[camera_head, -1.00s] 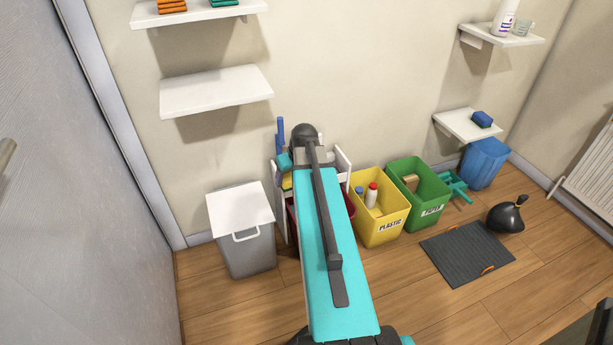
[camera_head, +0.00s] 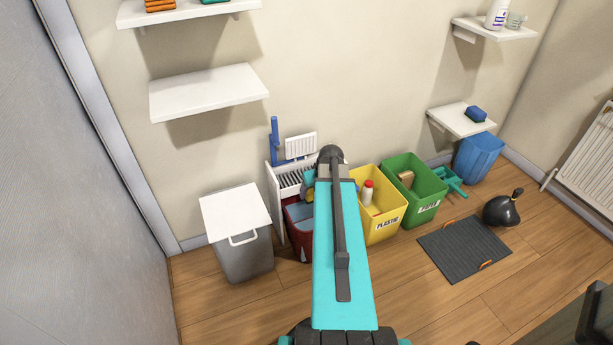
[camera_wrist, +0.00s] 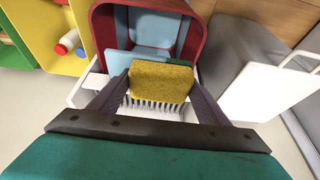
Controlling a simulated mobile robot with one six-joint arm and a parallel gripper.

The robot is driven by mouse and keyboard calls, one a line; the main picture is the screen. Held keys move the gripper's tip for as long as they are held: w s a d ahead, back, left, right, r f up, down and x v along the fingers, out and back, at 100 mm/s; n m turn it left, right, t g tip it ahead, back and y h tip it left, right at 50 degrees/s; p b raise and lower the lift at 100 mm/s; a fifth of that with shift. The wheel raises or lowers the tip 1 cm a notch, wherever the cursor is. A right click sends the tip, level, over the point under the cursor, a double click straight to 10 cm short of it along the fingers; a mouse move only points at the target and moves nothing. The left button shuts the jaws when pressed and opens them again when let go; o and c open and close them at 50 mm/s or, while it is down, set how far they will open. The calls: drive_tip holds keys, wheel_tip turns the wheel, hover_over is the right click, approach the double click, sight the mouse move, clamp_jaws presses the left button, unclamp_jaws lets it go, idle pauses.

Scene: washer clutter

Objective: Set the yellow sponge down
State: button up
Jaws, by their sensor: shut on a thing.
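The yellow sponge (camera_wrist: 160,82) is between the two dark fingers of my gripper (camera_wrist: 158,88) in the wrist view. The fingers are shut on its left and right sides. It is held over a white slatted rack (camera_wrist: 152,110), near the open red bin (camera_wrist: 185,30). I cannot tell whether it touches the rack. In the head view my arm hides most of my gripper and the sponge. The white rack (camera_head: 300,146) and part of the red bin (camera_head: 297,243) show left of my arm.
A grey lidded bin (camera_head: 245,260) stands left of the rack. Yellow (camera_head: 385,228) and green (camera_head: 428,185) bins stand right of my arm. A bare white shelf (camera_head: 208,92) is on the wall. A dark mat (camera_head: 463,250) and a black round thing (camera_head: 503,210) are on the floor.

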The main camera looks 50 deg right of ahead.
drive_tip(key=shift+w+d+f+b, duration=0.25)
drive_tip(key=shift+w+d+b, duration=0.25)
drive_tip(key=shift+w+d, duration=1.35)
drive_tip(key=shift+w+d+f+b, duration=0.35)
drive_tip(key=shift+w+d, duration=0.9)
drive_tip(key=shift+w, duration=1.2)
drive_tip(key=shift+w+d+f+b, duration=0.15)
drive_tip(key=shift+w+d+b, duration=0.45)
drive_tip(key=shift+w+d, duration=1.25)
drive_tip(key=shift+w+a+f, duration=0.1)
drive_tip(key=shift+w+a, duration=0.2)
drive_tip(key=shift+a, duration=0.05)
drive_tip(key=shift+f+b, duration=0.65)
drive_tip(key=shift+f, duration=1)
drive_tip(key=shift+f, duration=0.15)
drive_tip(key=o, duration=0.9)
drive_tip(key=shift+o, duration=0.2)
drive_tip(key=p+v, duration=0.2)
drive_tip(key=v, duration=1)
drive_tip(key=shift+p, duration=0.4)
